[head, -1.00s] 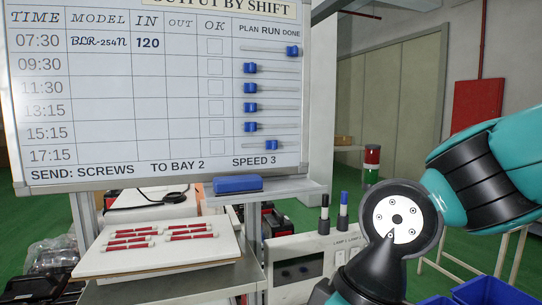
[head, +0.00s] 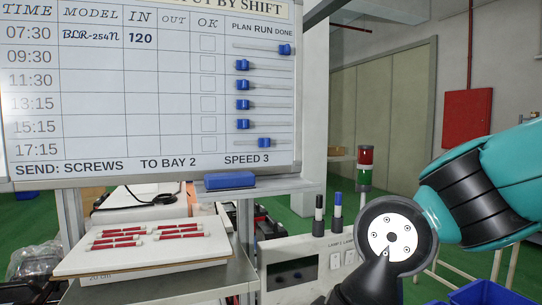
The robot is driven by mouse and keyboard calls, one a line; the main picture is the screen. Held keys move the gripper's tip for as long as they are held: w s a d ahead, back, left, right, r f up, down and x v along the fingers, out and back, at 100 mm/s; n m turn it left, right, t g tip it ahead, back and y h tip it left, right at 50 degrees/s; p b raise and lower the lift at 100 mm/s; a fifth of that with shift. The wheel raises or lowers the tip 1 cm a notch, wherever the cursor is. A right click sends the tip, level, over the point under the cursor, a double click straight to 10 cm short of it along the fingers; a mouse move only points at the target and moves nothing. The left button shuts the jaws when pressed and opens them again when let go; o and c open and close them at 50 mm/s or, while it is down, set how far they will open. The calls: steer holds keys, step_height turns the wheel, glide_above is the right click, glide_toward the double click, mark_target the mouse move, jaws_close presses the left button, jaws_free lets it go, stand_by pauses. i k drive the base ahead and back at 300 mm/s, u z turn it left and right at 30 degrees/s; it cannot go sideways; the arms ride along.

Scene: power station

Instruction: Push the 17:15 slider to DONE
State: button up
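The output board (head: 80,110) stands upright at the left in the head view, with time rows and a slider column under PLAN, RUN and DONE. The blue 17:15 slider (head: 264,143) is on the lowest track, near the middle under RUN. The 07:30 slider (head: 285,49) sits at the DONE end. The 09:30 slider (head: 243,65) and those in the rows from 11:30 to 15:15 sit at the PLAN end. My teal and black arm is at the lower right, apart from the board. My gripper is outside the picture.
A blue eraser (head: 229,180) lies on the ledge below the board. A tray (head: 130,262) with several red screwdriver-like items is below left. Two markers (head: 319,214) stand by a switch panel (head: 300,270). A red-green signal light (head: 365,168) stands behind my arm.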

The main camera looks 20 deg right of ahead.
mark_target(263, 142)
steer(key=z, duration=0.25)
steer(key=k, duration=0.95)
steer(key=u, duration=0.75)
steer(key=i, duration=1)
